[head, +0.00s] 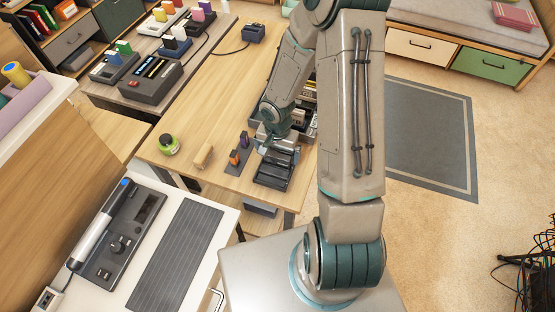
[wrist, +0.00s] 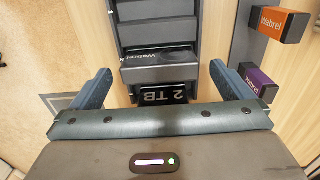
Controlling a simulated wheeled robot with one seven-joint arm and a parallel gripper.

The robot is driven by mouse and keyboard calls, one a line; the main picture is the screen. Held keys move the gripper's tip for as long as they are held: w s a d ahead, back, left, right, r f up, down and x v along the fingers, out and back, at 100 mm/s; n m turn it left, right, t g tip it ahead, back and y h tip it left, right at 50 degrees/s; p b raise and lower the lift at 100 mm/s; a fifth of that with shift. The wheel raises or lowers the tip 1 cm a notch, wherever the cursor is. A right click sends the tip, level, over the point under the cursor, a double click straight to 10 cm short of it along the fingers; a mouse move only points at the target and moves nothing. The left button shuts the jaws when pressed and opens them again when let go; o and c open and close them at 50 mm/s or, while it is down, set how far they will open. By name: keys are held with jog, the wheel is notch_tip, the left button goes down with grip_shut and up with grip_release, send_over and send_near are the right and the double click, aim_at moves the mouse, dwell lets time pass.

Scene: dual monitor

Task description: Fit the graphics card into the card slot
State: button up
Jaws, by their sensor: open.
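My gripper (wrist: 160,82) is open, its two blue fingers wide apart. Between and beyond them is a dark grey block marked "Wabrel" (wrist: 157,66), with a black face marked "2 TB" (wrist: 166,96) just below it in the picture. The fingers do not appear to touch either side of it. Beyond it is a dark frame with crossbars (wrist: 158,14). In the head view my gripper (head: 273,143) is low over the dark open tray (head: 272,174) at the table's front. I cannot clearly pick out the graphics card or its slot; my arm hides part of that area.
Orange (wrist: 276,24) and purple (wrist: 257,82) "Wabrel" blocks stand close to the right finger. A green jar (head: 169,145) and a wooden cylinder (head: 203,156) are left on the table (head: 205,115). The table's middle left is mostly clear.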

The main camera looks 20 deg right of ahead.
jog(key=shift+f, duration=1.1)
jog(key=c, duration=1.1)
